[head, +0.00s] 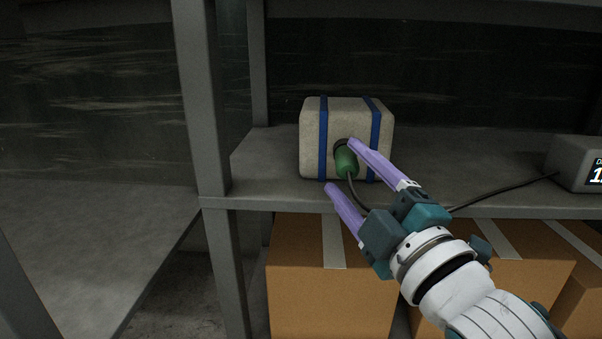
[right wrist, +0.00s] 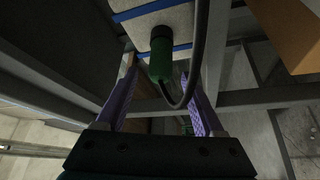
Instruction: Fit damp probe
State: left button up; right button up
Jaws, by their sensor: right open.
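A pale, rough block with two blue straps (head: 312,140) sits on the grey shelf. The green damp probe (head: 346,162) is at a dark round opening in the block's front face, between the straps. In the right wrist view the probe (right wrist: 161,62) has a dark collar against the block (right wrist: 180,22), and its cable loops back from its rear end. How deep its tip reaches is hidden. My right gripper (head: 340,165) is open, its purple fingers apart on either side of the probe with visible gaps. My left gripper is not in view.
The cable runs right along the shelf (head: 440,185) to a grey meter (head: 577,160) with a lit display, cut off by the picture edge. Taped cardboard boxes (head: 290,300) stand below. A grey upright (head: 205,100) is left of the block. Shelf space beside the block is clear.

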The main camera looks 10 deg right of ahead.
jog(key=p+v, duration=0.3)
jog(key=v, duration=0.7)
jog(key=shift+p, duration=0.4)
